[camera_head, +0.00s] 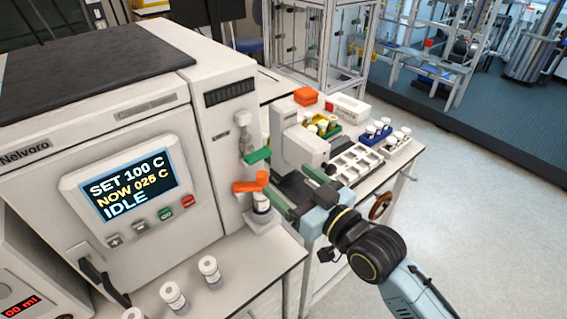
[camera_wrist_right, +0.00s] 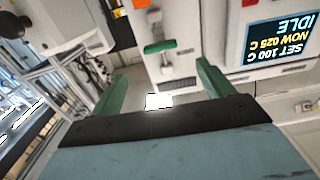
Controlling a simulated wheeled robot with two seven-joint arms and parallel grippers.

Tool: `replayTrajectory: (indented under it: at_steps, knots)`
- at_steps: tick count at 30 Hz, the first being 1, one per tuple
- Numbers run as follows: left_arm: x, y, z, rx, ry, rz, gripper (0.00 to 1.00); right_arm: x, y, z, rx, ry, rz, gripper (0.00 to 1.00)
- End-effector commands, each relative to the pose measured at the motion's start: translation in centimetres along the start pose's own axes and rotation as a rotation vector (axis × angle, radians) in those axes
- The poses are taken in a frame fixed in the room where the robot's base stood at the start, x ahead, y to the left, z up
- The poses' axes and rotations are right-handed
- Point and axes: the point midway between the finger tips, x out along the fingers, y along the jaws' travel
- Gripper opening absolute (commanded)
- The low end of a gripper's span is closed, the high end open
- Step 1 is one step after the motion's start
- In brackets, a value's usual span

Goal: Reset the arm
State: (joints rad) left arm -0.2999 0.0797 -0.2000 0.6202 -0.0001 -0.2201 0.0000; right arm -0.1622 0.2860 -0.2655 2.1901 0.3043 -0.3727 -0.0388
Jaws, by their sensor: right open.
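My right gripper (camera_head: 286,181) comes in from the lower right in the head view, its green fingers spread toward the reactor's (camera_head: 130,150) side column. It is open, and its two fingers also show apart in the wrist view (camera_wrist_right: 162,74) with nothing gripped between them. A green lever (camera_head: 257,156) and an orange lever (camera_head: 250,185) are on the column, just left of the fingers. The green lever shows beyond the fingertips in the wrist view (camera_wrist_right: 160,47). A vial (camera_head: 262,205) stands below the orange lever, close to one finger. My left gripper is out of view.
The reactor display (camera_head: 126,188) reads SET 100 C, NOW 025 C, IDLE. Several white-capped vials, one here (camera_head: 210,270), stand on the front bench. A grey tray (camera_head: 352,163) and vial racks (camera_head: 374,134) are behind the gripper. Open floor lies to the right.

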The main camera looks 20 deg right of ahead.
Motion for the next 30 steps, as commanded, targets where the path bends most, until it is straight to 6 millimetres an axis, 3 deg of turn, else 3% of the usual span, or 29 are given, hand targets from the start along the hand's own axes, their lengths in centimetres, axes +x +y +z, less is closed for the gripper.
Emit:
replayTrajectory:
  at_steps: [6,11,15,19,24,30]
  knots:
    - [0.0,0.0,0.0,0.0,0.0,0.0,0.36,-0.3,-0.1,0.7,0.002,-0.033,0.005,0.8]
    - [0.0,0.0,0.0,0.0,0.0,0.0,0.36,-2.7,-0.4,4.8,0.011,-0.245,0.037,0.8]
    - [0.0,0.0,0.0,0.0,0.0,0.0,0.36,-7.5,-0.5,9.9,0.029,-0.543,0.093,0.8]
    - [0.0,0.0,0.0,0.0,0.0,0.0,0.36,-12.3,-0.6,13.2,0.051,-0.783,0.144,0.8]
    - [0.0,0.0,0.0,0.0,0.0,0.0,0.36,-17.8,-0.8,15.6,0.082,-1.017,0.199,0.8]
    - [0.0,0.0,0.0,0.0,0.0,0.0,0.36,-23.8,-1.4,16.9,0.124,-1.253,0.259,0.8]
